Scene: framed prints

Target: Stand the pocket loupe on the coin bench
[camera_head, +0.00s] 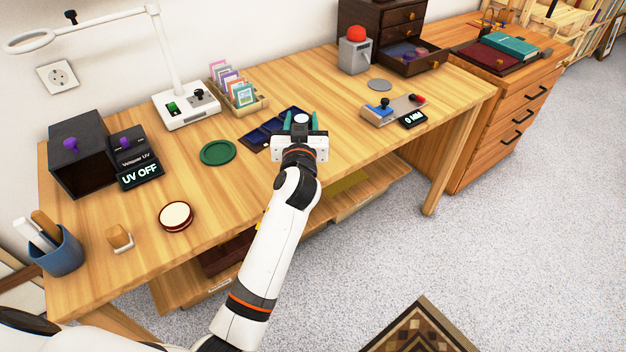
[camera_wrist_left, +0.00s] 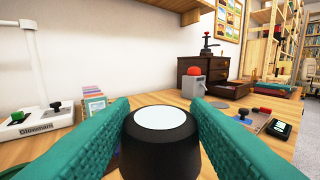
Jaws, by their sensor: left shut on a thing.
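The pocket loupe (camera_head: 301,120) is a short black cylinder with a pale round top. It is upright between the teal fingers of my left gripper (camera_head: 301,116), which is shut on it. The loupe also fills the lower middle of the left wrist view (camera_wrist_left: 160,142), with a finger on either side. The coin bench (camera_head: 235,190) is the long wooden table beneath. The loupe is over its middle, by a dark blue tray (camera_head: 268,132). My gripper hides the loupe's base, so I cannot tell whether it touches the bench. My right gripper is not in view.
A green round mat (camera_head: 218,152) lies left of the gripper. A card rack (camera_head: 240,97) and white lamp base (camera_head: 186,108) stand behind it. A gauge with a display (camera_head: 394,110) sits to the right.

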